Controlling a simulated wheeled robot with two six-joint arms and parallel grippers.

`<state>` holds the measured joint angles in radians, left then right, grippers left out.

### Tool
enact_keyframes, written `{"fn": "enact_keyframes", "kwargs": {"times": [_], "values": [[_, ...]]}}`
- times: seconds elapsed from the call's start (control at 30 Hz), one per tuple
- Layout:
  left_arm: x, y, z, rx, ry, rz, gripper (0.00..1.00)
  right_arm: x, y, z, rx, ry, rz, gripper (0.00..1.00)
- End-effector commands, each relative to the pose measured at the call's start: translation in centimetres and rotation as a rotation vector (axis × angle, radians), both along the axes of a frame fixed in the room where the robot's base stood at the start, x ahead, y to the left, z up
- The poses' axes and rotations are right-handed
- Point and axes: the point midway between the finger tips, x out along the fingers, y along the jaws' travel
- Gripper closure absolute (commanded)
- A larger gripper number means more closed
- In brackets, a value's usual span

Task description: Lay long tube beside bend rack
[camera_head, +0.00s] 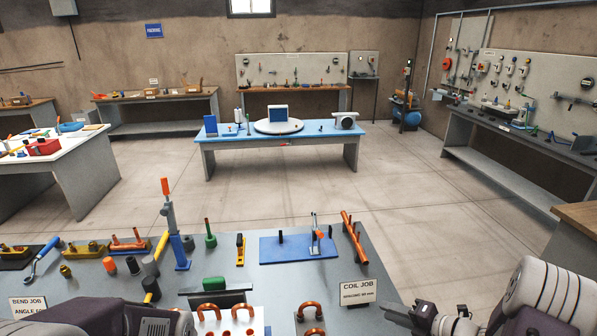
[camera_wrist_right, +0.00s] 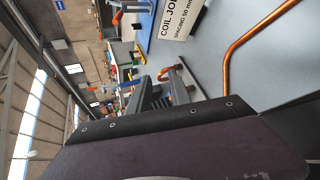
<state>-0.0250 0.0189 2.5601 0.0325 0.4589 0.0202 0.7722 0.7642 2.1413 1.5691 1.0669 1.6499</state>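A long bent copper tube (camera_wrist_right: 262,33) lies on the bare grey table in the right wrist view, on the near side of the COIL JOB sign. I cannot make it out in the head view. I cannot tell for sure which is the bend rack. My right gripper (camera_head: 392,312) is low at the right, apart from the holder, its fingers (camera_wrist_right: 162,92) apart and empty. My left arm shows at the lower left; its fingertips are hidden.
The COIL JOB sign (camera_head: 358,292) stands near the right gripper. Behind it are a blue plate (camera_head: 285,248) with a tool and an orange bar (camera_head: 354,236). A blue post (camera_head: 180,252), a green-topped block (camera_head: 214,284) and several small tools crowd the left and middle.

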Motion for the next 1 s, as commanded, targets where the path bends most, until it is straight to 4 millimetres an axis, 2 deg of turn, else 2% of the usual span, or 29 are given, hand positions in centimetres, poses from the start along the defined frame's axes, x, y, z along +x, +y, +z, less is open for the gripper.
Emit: {"fn": "enact_keyframes", "kwargs": {"times": [0.03,0.1,0.17,0.2,0.23,0.3,0.37,0.43,0.5,0.53,0.6,0.7,0.8,1.0], "values": [[0.0,0.0,-0.6,0.0,0.0,0.0,0.64,0.0,4.6,1.4,-0.055,-0.027,0.16,0.76],[0.0,0.0,-1.0,0.0,0.0,0.0,0.64,-2.0,10.6,2.7,-0.177,-0.074,0.425,0.76],[0.0,0.0,-1.3,0.0,0.0,0.0,0.64,-5.1,14.8,3.1,-0.324,-0.149,0.698,0.76],[0.0,0.0,-1.5,0.0,0.0,0.0,0.64,-7.7,17.0,3.1,-0.442,-0.222,0.904,0.76],[0.0,0.0,-1.7,0.0,0.0,0.0,0.64,-9.8,18.2,2.9,-0.544,-0.295,1.077,0.76],[0.0,0.0,-2.0,0.0,0.0,0.0,0.64,-14.2,18.9,2.1,-0.785,-0.503,1.491,0.76],[0.0,0.0,-2.1,0.0,0.0,0.0,0.64,-16.6,17.9,1.4,-0.968,-0.698,1.821,0.76],[0.0,0.0,-2.2,0.0,0.0,0.0,0.64,-18.0,15.7,0.8,-1.144,-0.937,2.184,0.76],[0.0,0.0,-2.1,0.0,0.0,0.0,0.64,-18.2,13.0,0.3,-1.258,-1.148,2.501,0.76],[0.0,0.0,-2.1,0.0,0.0,0.0,0.64,-18.2,12.0,0.1,1.262,1.211,-2.584,0.76],[0.0,0.0,-2.1,0.0,0.0,0.0,0.64,-17.9,10.3,-0.4,1.063,1.169,-2.372,0.76],[0.0,0.0,-2.1,0.0,0.0,0.0,0.64,-16.9,9.4,-0.4,0.903,1.137,-2.162,0.76],[0.0,0.0,-2.1,0.0,0.0,0.0,0.64,-16.6,9.4,-0.4,0.846,1.138,-2.084,0.76],[0.0,0.0,-2.1,0.0,0.0,0.0,0.64,-16.6,9.4,-0.4,0.834,1.141,-2.073,0.76]]}}
